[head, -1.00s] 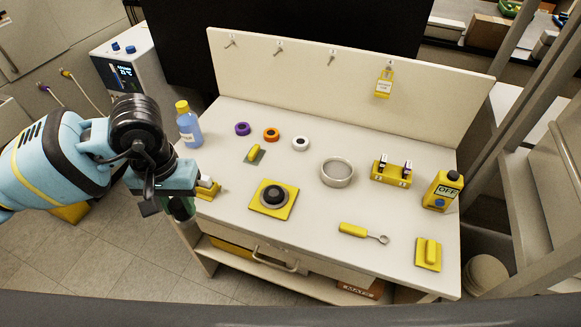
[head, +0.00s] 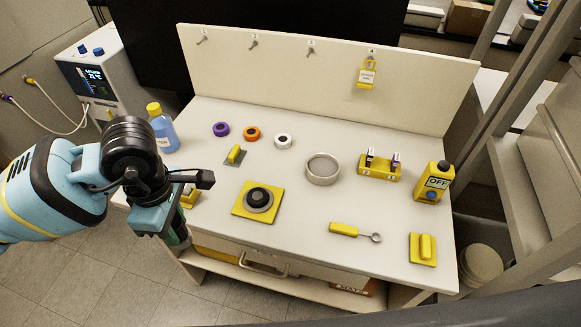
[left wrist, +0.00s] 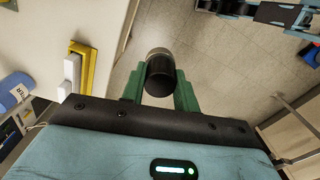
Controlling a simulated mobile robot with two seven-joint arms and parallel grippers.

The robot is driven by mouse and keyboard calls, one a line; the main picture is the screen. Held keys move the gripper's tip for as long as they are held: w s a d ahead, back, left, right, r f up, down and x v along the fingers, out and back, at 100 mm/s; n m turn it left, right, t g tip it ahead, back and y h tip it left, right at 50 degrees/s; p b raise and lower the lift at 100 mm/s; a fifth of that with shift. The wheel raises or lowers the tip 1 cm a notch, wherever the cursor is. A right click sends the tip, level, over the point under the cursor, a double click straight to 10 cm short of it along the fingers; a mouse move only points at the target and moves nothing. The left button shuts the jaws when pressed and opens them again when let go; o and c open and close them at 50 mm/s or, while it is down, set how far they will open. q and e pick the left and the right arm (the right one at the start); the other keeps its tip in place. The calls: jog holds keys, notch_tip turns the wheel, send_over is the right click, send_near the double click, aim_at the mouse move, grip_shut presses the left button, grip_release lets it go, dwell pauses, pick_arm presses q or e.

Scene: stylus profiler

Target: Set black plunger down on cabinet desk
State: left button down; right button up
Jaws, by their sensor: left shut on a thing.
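My left gripper (head: 175,236) is at the front left edge of the cabinet desk (head: 309,223). In the left wrist view its green fingers are shut on the black plunger (left wrist: 160,76), a short dark cylinder with a metal band. The floor shows behind the plunger, and the desk surface lies to the left in that view. In the head view the plunger is largely hidden by the gripper. My right gripper is not clearly seen.
A yellow plate with a black round knob (head: 258,198) lies near the gripper. A yellow-and-white block (left wrist: 77,70) stands by the left edge. A blue bottle (head: 163,132), tape rings and a metal dish (head: 322,170) stand farther back.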

aim_at(215, 200)
pick_arm(q)
jog(key=n, duration=0.2)
jog(key=f+n, duration=0.1)
jog(key=shift+d+n, duration=0.4)
jog(key=n, duration=0.1)
jog(key=n+b, duration=0.1)
jog(key=n, duration=0.1)
jog(key=f+n, duration=0.1)
jog(key=n, duration=0.1)
jog(key=shift+w+d, duration=0.1)
jog(key=shift+d, duration=0.3)
jog(key=d+f+n+b, duration=0.1)
jog(key=n, duration=0.6)
jog(key=d+f+n+b, duration=0.1)
jog(key=n, duration=0.7)
jog(key=d+f+n+b, duration=0.1)
jog(key=n, duration=0.6)
jog(key=shift+w+d+f+n, duration=0.25)
jog(key=shift+n, duration=0.05)
pick_arm(e)
jog(key=s+f+g, duration=0.1)
jog(key=s+f, duration=0.2)
jog(key=f, duration=0.2)
jog(key=shift+s+a+f, duration=0.25)
jog(key=shift+f, duration=0.1)
